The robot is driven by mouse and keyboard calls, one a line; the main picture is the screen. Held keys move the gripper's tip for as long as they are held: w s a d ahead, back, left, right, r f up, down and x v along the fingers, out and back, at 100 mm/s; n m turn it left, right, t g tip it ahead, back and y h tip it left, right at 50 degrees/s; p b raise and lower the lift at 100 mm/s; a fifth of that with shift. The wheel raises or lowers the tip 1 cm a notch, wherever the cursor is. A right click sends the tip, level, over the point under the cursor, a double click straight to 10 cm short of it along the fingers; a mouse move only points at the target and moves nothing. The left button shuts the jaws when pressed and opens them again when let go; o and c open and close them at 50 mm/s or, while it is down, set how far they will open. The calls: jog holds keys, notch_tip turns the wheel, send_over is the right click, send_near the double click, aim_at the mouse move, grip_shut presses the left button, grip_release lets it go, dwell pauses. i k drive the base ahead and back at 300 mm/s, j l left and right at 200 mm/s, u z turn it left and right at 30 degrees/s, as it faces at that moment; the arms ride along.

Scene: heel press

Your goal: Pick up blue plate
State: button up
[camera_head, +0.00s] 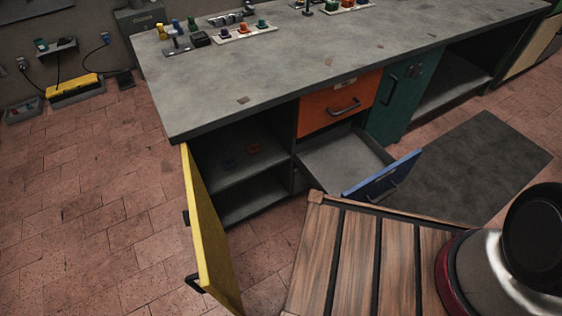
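I cannot make out a blue plate for sure. My gripper is not in view; only a part of my own body shows at the lower right.
The yellow door (207,240) stands open towards me. The drawer with a blue front (383,176) is pulled out and looks empty.

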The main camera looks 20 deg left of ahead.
aim_at(228, 163)
jog(key=k+u, duration=0.35)
jog(key=k+j+u, duration=0.1)
jog(key=j+u, duration=0.5)
jog(key=u, duration=0.15)
jog(key=j+u, duration=0.35)
